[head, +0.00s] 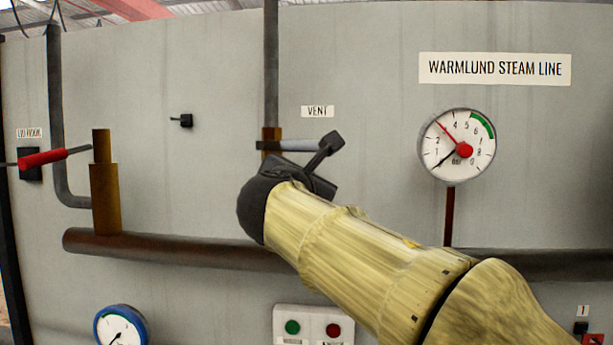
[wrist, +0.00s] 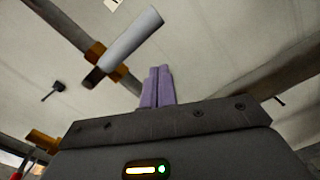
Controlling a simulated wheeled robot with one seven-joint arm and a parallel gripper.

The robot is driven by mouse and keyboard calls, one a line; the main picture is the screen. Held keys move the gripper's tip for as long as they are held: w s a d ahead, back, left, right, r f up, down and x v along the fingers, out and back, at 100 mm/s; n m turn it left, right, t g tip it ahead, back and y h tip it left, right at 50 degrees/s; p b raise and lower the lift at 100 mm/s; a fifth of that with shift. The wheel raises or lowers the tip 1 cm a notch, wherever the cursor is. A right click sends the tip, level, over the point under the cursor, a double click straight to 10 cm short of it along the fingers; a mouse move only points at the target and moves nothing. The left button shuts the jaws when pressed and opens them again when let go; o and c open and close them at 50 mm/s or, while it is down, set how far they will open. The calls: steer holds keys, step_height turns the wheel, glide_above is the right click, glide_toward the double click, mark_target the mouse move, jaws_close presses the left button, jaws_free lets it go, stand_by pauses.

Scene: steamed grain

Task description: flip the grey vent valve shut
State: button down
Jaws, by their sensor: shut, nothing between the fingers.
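The vent valve's grey lever (head: 285,145) lies level across the upright pipe in the head view, below the VENT label (head: 318,111). Its brass body (head: 271,134) sits on the pipe. In the wrist view the lever (wrist: 133,36) slants across the brass body (wrist: 96,50), its pale grip toward the upper right. My gripper (wrist: 158,70) is shut and empty, its purple fingers side by side. In that picture the fingertips are below the lever with a visible gap. In the head view my dark wrist parts hide the fingers and overlap the area by the lever's right end.
A red-handled lever (head: 42,159) is at the far left. A pressure gauge (head: 457,149) hangs at the right. A brown pipe (head: 180,248) runs along the panel below. A push-button box (head: 313,325) and a blue-rimmed gauge (head: 121,327) are lower down.

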steer(key=s+a+f+b, duration=0.1)
steer(key=s+b, duration=0.3)
steer(key=s, duration=0.7)
steer(key=shift+a+f, duration=0.25)
steer(key=shift+a, duration=0.25)
steer(key=shift+w, duration=0.1)
